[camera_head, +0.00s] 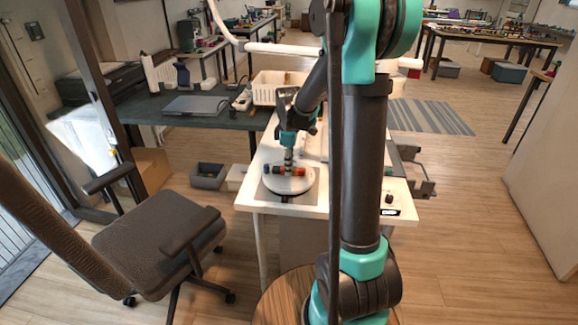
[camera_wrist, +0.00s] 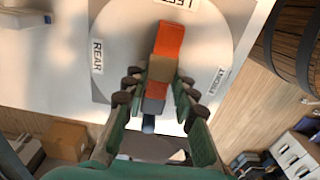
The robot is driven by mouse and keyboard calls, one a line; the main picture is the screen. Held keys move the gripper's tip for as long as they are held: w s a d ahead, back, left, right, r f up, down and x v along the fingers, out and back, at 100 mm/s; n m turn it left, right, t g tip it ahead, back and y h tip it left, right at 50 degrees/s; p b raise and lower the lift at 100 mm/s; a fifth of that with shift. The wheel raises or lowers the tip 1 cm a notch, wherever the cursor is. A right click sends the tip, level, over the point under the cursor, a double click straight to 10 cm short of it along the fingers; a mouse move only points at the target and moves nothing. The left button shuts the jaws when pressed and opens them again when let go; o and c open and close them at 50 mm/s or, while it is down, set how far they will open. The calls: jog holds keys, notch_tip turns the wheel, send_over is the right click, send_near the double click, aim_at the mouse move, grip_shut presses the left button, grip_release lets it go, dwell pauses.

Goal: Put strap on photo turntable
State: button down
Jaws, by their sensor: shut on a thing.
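The photo turntable (camera_head: 289,187) is a round white disc on the near end of the white table. In the wrist view its white top (camera_wrist: 115,25) carries REAR, FRONT and partly cut-off LEFT labels. The strap (camera_wrist: 169,40) is a short segmented piece, with orange, tan, grey and dark parts showing. It also shows in the head view as an orange piece (camera_head: 299,171) at the fingertips. My gripper (camera_wrist: 158,80) points down over the disc, shut on the strap's middle. The strap is over the disc; I cannot tell whether it rests on it. The fingers hide part of it.
An office chair (camera_head: 155,235) stands at left. A grey bin (camera_head: 208,176) is on the floor. A wooden barrel (camera_wrist: 298,45) is near the table.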

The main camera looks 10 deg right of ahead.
jog(key=shift+f, duration=0.15)
jog(key=c, duration=1.2)
grip_release()
notch_tip(320, 180, up, 7)
jog(key=shift+r, duration=0.2)
jog(key=shift+s+r, duration=0.1)
jog(key=shift+s, duration=0.15)
jog(key=s+d+f+m+t, duration=0.1)
jog(key=s+f+m, duration=0.2)
jog(key=s, duration=0.4)
jog(key=s+d+f+m+t, duration=0.1)
jog(key=s+f+m, duration=0.3)
jog(key=s+m, duration=0.2)
jog(key=s+d+f+m+t, duration=0.2)
jog(key=s+m, duration=0.3)
jog(key=s, duration=0.3)
jog(key=shift+s+f, duration=0.3)
jog(key=shift+f, duration=0.4)
